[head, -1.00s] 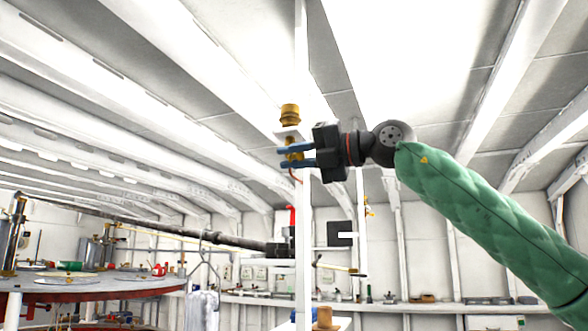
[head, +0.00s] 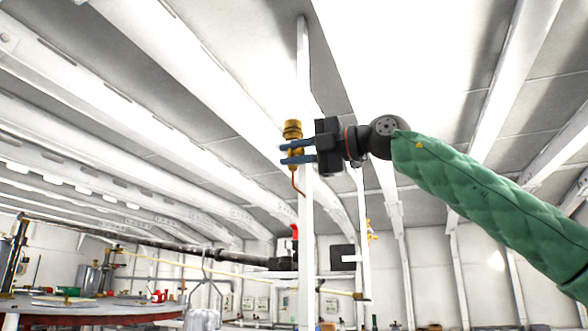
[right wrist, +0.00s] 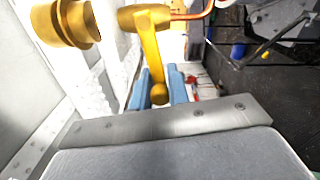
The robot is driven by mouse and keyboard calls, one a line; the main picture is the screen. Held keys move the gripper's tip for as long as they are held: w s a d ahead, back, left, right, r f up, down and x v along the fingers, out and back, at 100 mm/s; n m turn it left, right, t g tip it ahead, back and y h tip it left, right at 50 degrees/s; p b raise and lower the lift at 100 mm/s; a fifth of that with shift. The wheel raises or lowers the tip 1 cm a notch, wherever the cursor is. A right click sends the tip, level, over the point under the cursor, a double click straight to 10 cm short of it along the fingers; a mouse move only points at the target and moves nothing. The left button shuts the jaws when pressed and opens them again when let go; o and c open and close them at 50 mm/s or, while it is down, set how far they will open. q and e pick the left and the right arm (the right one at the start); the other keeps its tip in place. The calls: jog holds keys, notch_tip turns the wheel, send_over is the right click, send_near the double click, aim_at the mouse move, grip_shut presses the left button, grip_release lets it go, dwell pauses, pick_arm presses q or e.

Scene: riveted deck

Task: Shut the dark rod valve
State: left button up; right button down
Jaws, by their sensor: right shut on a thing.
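A brass valve (head: 292,130) is mounted on a white upright post, with a thin copper tube running down below it. My left gripper is in no view. I see no dark rod on this valve.
The white post (head: 304,220) stands right behind the valve. A long dark pipe (head: 150,240) crosses lower left to a fitting with a red handle (head: 294,232). A round table (head: 90,310) is at lower left. The air left of the gripper is clear.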

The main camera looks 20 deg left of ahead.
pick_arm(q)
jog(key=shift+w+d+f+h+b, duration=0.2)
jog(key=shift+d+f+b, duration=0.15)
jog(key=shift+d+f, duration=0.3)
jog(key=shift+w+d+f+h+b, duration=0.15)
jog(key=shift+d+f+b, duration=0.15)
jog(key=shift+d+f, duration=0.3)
pick_arm(e)
jog(key=shift+r+m, duration=0.55)
jog(key=shift+m, duration=0.65)
jog(key=c, duration=1.3)
grip_release()
jog(key=shift+c, duration=0.2)
jog(key=shift+d, duration=0.5)
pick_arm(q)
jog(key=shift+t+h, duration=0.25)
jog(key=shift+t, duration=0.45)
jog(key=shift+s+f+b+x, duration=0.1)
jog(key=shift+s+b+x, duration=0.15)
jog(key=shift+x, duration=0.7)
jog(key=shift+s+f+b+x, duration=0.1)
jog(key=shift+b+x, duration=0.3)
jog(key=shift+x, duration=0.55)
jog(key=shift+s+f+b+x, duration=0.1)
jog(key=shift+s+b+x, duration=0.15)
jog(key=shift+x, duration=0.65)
pick_arm(e)
jog(key=d, duration=0.6)
jog(key=shift+d, duration=0.4)
